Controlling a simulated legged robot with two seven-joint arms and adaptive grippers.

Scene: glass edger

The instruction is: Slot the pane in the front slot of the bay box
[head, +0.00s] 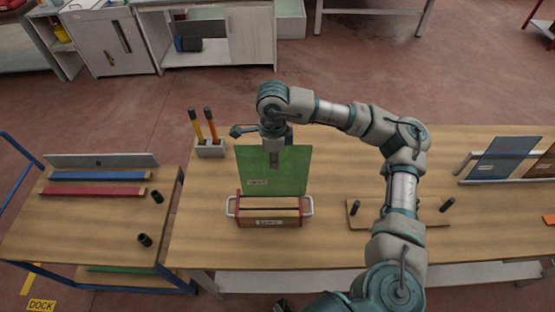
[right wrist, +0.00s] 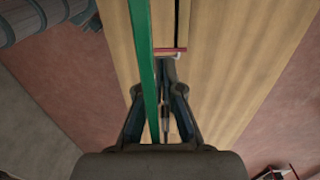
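The green pane (head: 292,172) is upright, with a small label low on its face. In the head view it stands directly behind the bay box (head: 268,223), a wooden box with red ends and pale side handles. Whether its lower edge is in a slot or just above the box is not clear. My right gripper (head: 274,163) points down over the pane's upper middle. In the right wrist view the pane (right wrist: 147,65) runs edge-on between the fingers (right wrist: 158,85), which appear shut on it. The far finger is partly hidden. My left gripper is not in view.
A wooden board (head: 365,213) with dark pegs lies to the right. A rack with a blue pane (head: 505,155) is at the far right. A cart (head: 90,225) adjoins on the left.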

